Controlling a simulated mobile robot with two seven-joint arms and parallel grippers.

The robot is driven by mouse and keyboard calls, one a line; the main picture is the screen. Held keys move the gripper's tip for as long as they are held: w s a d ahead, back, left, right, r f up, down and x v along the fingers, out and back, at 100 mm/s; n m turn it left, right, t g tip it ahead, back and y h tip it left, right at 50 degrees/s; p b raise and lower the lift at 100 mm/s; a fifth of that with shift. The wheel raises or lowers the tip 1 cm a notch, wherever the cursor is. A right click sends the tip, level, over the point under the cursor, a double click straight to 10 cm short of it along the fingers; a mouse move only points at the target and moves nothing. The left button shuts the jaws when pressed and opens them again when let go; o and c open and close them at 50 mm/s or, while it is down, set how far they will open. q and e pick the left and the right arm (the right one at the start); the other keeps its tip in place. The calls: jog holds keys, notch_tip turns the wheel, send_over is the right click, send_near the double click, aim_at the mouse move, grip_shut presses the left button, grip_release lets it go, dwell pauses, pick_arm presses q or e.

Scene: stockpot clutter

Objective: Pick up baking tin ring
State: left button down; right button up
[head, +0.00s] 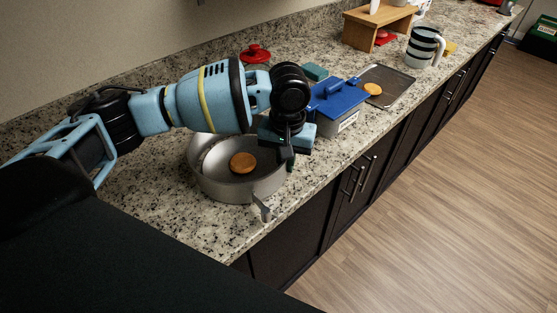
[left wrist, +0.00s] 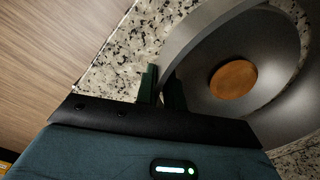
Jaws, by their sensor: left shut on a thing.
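The baking tin ring (head: 237,188) is a round grey metal wall with a clasp at its front right, on the granite counter. Its curved wall also shows in the left wrist view (left wrist: 189,32). My left gripper (head: 289,162) is at the right side of the ring, pointing down. In the left wrist view its two dark green fingers (left wrist: 161,88) are on either side of the wall, shut on it. A round orange-brown biscuit (head: 243,162) lies inside the ring. My arm hides part of the ring's far rim. My right gripper is not in view.
A grey box with a blue lid (head: 336,97) stands close to the right of my left gripper. Behind it are a flat tray (head: 391,80) with another biscuit, a striped mug (head: 422,48) and a wooden stand (head: 377,20). A red lid (head: 255,54) lies near the wall.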

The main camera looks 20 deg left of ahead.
pick_arm(q)
jog(key=r, duration=0.1)
jog(key=d+r, duration=0.1)
jog(key=r, duration=0.1)
jog(key=shift+s, duration=0.2)
jog(key=s+d+r+p, duration=0.1)
jog(key=s+d, duration=0.6)
jog(key=d, duration=0.6)
jog(key=shift+s+r, duration=0.15)
jog(key=shift+s, duration=0.15)
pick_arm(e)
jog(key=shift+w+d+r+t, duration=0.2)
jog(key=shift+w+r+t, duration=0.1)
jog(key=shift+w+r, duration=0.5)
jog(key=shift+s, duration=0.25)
